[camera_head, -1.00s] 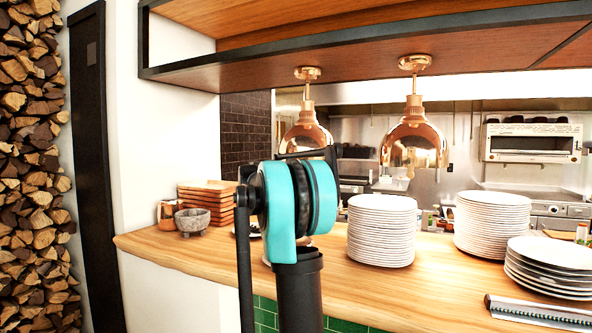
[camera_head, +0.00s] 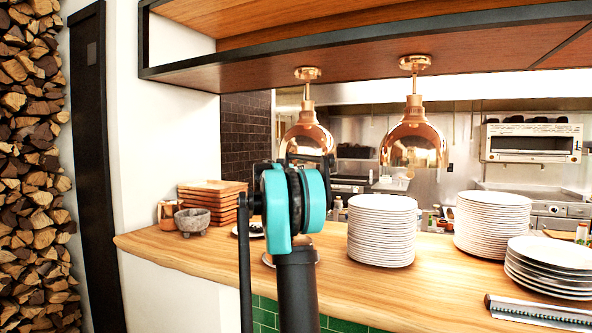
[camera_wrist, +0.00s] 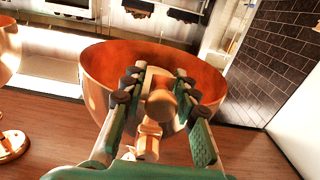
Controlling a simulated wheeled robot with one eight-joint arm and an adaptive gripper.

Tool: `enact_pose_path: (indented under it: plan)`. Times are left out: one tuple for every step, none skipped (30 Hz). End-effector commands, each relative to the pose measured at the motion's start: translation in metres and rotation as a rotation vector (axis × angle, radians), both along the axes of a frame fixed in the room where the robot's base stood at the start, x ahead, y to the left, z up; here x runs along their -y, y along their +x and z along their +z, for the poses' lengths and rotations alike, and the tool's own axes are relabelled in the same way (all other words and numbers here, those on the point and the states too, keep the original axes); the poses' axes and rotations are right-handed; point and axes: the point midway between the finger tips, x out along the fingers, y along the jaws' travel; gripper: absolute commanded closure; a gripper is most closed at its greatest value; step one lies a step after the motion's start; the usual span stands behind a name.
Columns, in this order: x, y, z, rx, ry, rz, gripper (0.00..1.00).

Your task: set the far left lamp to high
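The far left lamp is a copper bell-shaped heat lamp (camera_head: 306,137) hanging from the shelf; my arm covers its lower part in the head view. In the wrist view, which is upside down, its shade (camera_wrist: 100,75) fills the middle with the rim upward. A copper knob (camera_wrist: 160,106) on its neck faces the camera. My gripper (camera_wrist: 161,80) has its fingers on either side of this knob, with a gap between them. I cannot tell whether either finger touches it. In the head view the fingers are hidden behind my arm.
A second copper lamp (camera_head: 414,140) hangs to the right. The wooden shelf (camera_head: 400,58) is above. On the counter (camera_head: 190,257) stand plate stacks (camera_head: 382,232), wooden trays (camera_head: 212,203) and a stone bowl (camera_head: 190,221). A dark brick wall (camera_wrist: 270,65) shows beside the lamp.

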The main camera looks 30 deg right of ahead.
Motion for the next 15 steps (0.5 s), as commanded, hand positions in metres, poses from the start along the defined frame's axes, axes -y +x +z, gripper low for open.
enact_pose_path:
  plan:
    - [-0.0001, -0.0001, 0.0, 0.0, 0.0, 0.0, 0.81]
    - [-0.0001, -0.0001, 0.0, 0.0, 0.0, 0.0, 0.84]
    - [-0.0001, -0.0001, 0.0, 0.0, 0.0, 0.0, 0.89]
    - [-0.0002, -0.0001, 0.0, 0.0, 0.0, 0.0, 0.93]
    - [-0.0002, -0.0001, 0.0, 0.0, 0.0, 0.0, 0.97]
    - [-0.0001, -0.0002, 0.0, 0.0, 0.0, 0.0, 1.0]
    - [-0.0001, -0.0002, 0.0, 0.0, 0.0, 0.0, 1.0]
    - [0.0, -0.0003, 0.0, 0.0, 0.0, 0.0, 1.0]
    - [0.0, -0.0003, 0.0, 0.0, 0.0, 0.0, 1.0]
    - [0.0, -0.0003, 0.0, 0.0, 0.0, 0.0, 1.0]
    - [0.0, -0.0003, 0.0, 0.0, 0.0, 0.0, 1.0]
    - [0.0, -0.0003, -0.0001, 0.0, 0.0, -0.001, 1.0]
    - [-0.0001, -0.0004, -0.0001, 0.0, 0.0, -0.001, 1.0]
    - [0.0, -0.0004, -0.0001, 0.0, 0.0, -0.001, 1.0]
    - [-0.0001, -0.0004, -0.0001, 0.0, 0.0, -0.001, 1.0]
